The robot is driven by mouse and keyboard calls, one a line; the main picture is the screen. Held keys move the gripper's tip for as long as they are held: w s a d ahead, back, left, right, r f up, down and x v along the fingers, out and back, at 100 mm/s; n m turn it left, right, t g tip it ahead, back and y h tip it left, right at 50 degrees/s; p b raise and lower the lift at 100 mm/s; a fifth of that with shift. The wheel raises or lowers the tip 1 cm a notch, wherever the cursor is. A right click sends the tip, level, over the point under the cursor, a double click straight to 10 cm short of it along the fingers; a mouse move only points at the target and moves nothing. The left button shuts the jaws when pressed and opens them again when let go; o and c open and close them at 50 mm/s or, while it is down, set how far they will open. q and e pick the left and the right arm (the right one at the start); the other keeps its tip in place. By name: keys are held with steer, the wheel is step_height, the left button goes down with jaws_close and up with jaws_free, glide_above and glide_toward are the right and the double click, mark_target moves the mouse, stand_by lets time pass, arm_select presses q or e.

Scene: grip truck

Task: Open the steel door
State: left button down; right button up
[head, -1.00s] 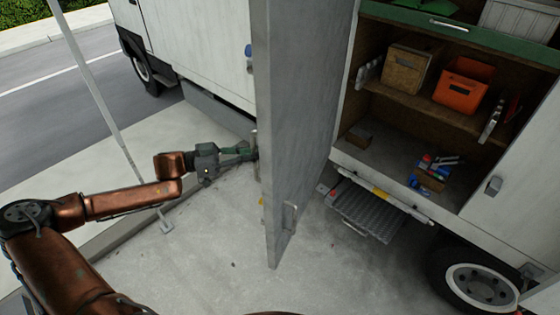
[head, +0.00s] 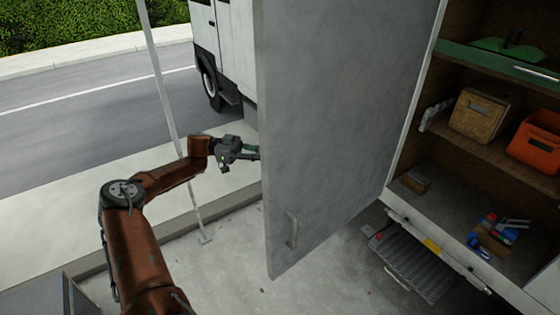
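The grey steel door (head: 335,120) stands swung out from the truck's side, in the middle of the head view. A bar handle (head: 292,231) is on its face toward the right, near the lower free edge. My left gripper (head: 256,153) reaches to the door's left edge. Its fingertips are partly hidden behind the door, so I cannot tell whether they are open, shut or touching it. My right gripper is not in view.
The truck's open compartment at right has shelves with a brown box (head: 480,112) and an orange bin (head: 538,145). A metal step (head: 415,262) juts out below. A thin pole (head: 170,100) stands behind my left arm. Open pavement lies below the door.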

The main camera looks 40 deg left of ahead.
arm_select(q)
steer(key=shift+a, duration=0.25)
steer(key=c, duration=2)
jaws_free()
steer(key=shift+o, duration=0.2)
steer(key=v, duration=1.2)
